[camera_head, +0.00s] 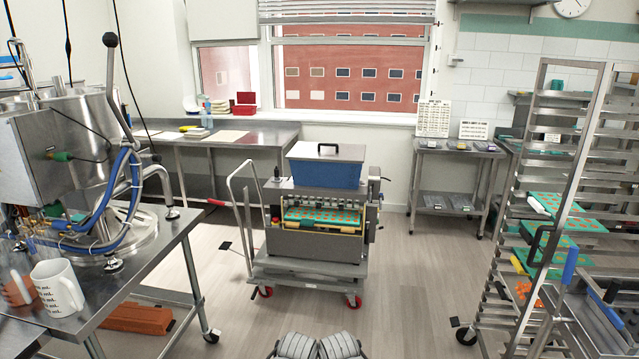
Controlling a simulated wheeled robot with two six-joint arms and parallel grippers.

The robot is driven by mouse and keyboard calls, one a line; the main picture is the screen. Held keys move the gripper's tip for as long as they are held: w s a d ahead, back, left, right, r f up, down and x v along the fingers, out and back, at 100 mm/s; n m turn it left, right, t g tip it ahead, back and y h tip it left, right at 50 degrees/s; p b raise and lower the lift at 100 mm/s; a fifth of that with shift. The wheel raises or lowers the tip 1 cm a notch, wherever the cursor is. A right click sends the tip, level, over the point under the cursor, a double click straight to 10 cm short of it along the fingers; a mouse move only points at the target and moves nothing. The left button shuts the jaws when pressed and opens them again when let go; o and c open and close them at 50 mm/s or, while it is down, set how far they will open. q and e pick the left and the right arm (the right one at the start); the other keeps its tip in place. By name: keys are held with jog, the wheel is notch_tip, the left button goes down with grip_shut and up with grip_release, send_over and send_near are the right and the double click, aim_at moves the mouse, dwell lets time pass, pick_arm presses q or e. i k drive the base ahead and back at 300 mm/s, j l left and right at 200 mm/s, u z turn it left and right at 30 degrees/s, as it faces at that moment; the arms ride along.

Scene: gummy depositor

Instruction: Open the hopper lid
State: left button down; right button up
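The hopper lid (302,153) is a flat pale grey plate with a dark handle (328,147) on its top. It lies shut over the blue hopper (325,175), so the inside of the hopper is hidden. The hopper sits on top of the grey metal depositor (312,246), which stands on a wheeled cart in the middle of the room. Two grey ribbed parts of mine show at the bottom edge, well short of the cart. No gripper fingers can be made out, and nothing of mine touches the lid.
A push handle (232,205) rises at the cart's left. A steel table (140,275) with a kettle and mug (57,289) stands at left. A tall tray rack (560,200) stands at right. Open floor (420,290) lies before and right of the cart.

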aim_at(310, 150)
jog(key=i+z, duration=0.25)
jog(key=i, duration=1.6)
jog(key=i+u, duration=0.15)
jog(key=i, duration=0.4)
jog(key=i+l+u, duration=0.2)
jog(key=i, duration=0.35)
jog(key=i+l+u, duration=0.15)
jog(key=i, duration=0.35)
jog(key=l, duration=0.1)
